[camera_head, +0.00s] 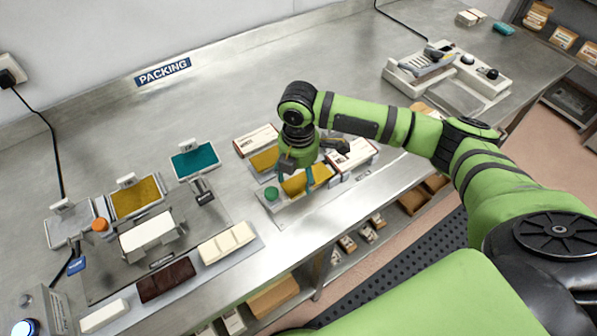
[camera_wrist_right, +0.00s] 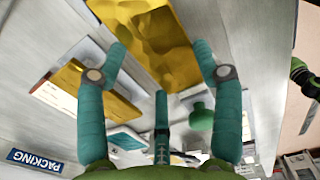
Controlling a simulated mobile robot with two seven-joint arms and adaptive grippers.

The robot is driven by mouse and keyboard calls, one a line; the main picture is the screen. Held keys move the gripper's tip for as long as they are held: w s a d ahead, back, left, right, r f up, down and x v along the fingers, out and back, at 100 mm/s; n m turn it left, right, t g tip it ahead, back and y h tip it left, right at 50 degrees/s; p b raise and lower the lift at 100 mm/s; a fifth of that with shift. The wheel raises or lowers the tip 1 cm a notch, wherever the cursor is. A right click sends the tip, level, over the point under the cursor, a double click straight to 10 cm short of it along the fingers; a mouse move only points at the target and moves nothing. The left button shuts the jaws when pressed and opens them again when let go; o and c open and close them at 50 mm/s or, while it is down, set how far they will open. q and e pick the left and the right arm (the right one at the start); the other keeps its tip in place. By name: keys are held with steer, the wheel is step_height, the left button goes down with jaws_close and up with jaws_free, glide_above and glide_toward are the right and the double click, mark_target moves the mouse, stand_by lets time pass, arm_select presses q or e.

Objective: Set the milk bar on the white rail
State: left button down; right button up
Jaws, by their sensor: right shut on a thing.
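My right gripper (camera_head: 297,179) is low over the packing bench, its teal fingers shut on a gold-coloured piece (camera_head: 307,180). In the right wrist view the gold piece (camera_wrist_right: 155,45) has a wrinkled surface and lies between the fingertips. I cannot tell whether it is the milk bar or whether it touches the surface below. A pale rail (camera_head: 210,268) runs along the bench front at left. On or by it are a white bar (camera_head: 105,316), a dark brown bar (camera_head: 166,280) and a cream bar (camera_head: 228,243). My left gripper is not in view.
A white block (camera_head: 147,231) stands behind the rail. Grey (camera_head: 70,228), gold (camera_head: 136,197) and teal (camera_head: 194,160) plates stand behind it. A green knob (camera_head: 271,193) is close to my right gripper. A scale (camera_head: 430,63) stands at the back right.

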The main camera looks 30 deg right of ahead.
steer(key=shift+p, duration=0.45)
stand_by(0.3)
steer(key=shift+f, duration=0.1)
steer(key=o, duration=1.2)
steer(key=shift+o, duration=0.2)
steer(key=shift+r, duration=0.2)
step_height(320, 180, up, 12)
steer(key=shift+f, duration=0.15)
